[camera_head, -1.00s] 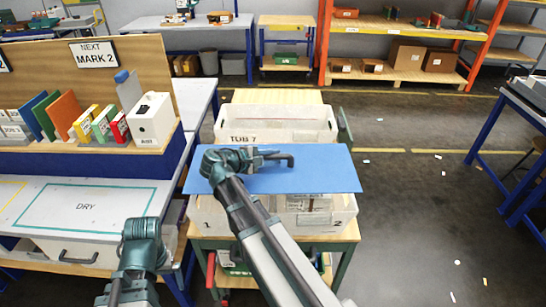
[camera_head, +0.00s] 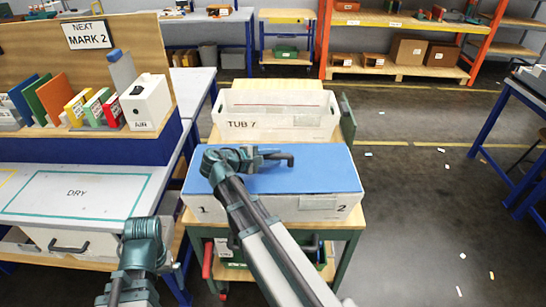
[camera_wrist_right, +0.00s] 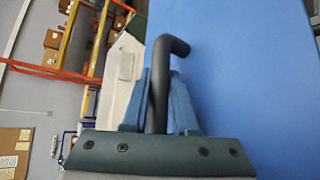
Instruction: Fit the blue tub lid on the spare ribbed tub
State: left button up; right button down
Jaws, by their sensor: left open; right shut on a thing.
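The blue lid (camera_head: 320,178) lies level over the white tub marked 1 and 2 (camera_head: 275,207) on the cart. Its edges line up closely with the tub's walls, and the tub's inside is hidden. I cannot tell whether the lid is pressed fully down. My right gripper (camera_head: 262,156) is shut on the lid's dark bent handle (camera_head: 282,157); the right wrist view shows the handle (camera_wrist_right: 158,100) between both fingers. My left gripper (camera_head: 172,266) is low at the left, open and empty, away from the tub; its fingers show poorly.
A white open tub marked TUB 7 (camera_head: 278,126) stands right behind on the same wooden-topped cart (camera_head: 350,222). A bench with a DRY area (camera_head: 77,192) and a shelf of coloured books and boxes is at the left.

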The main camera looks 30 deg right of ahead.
jog(key=c, duration=0.6)
grip_release()
jog(key=p+v, duration=0.5)
jog(key=v, duration=0.8)
jog(key=shift+r, duration=0.1)
jog(key=shift+s+a, duration=0.15)
jog(key=shift+a, duration=0.2)
